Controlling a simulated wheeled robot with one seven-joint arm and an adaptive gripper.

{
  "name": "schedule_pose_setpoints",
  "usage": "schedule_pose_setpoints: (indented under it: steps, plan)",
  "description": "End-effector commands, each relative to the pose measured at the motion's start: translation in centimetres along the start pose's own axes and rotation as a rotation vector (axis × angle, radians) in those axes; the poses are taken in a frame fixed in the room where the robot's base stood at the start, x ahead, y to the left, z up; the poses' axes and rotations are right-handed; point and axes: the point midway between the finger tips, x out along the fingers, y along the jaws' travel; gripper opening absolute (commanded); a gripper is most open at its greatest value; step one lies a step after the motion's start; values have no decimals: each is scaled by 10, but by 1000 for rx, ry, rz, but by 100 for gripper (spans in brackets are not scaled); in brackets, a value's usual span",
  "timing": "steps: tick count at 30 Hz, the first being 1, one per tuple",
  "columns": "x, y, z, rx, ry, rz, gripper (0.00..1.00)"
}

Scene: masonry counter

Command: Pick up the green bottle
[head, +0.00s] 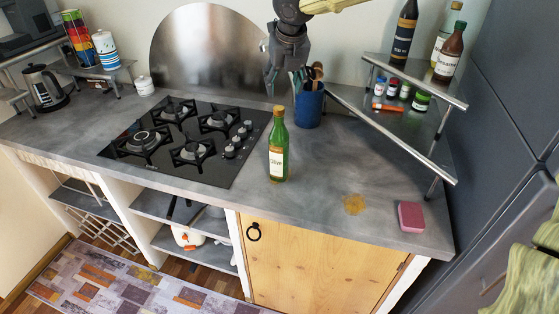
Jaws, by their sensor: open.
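The green bottle (278,148) stands upright on the grey counter (240,203), just right of the cooktop. My gripper (270,85) comes down from the top of the head view. It is open and empty, with its fingers pointing down, above and behind the bottle in the picture. It appears apart from the bottle. Part of the gripper overlaps the backsplash and the area left of the utensil cup.
A blue cup with utensils (308,106) stands behind the bottle. A black gas cooktop (185,140) lies to the left. A metal corner shelf (400,125) with bottles and jars stands right. A pink sponge (411,217) and a yellowish stain (354,204) are at the front right.

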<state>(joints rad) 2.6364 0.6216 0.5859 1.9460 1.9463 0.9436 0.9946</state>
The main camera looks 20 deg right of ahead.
Motion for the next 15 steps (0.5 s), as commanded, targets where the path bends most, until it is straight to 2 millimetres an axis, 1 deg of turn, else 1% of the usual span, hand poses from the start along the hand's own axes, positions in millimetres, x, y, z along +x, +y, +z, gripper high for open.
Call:
schedule_pose_setpoints:
  steps: [5,12,15]
  plan:
    - [12,0,-1,0,2,-1,55]
    - [43,0,0,0,2,-1,55]
    - [53,0,-1,0,2,-1,55]
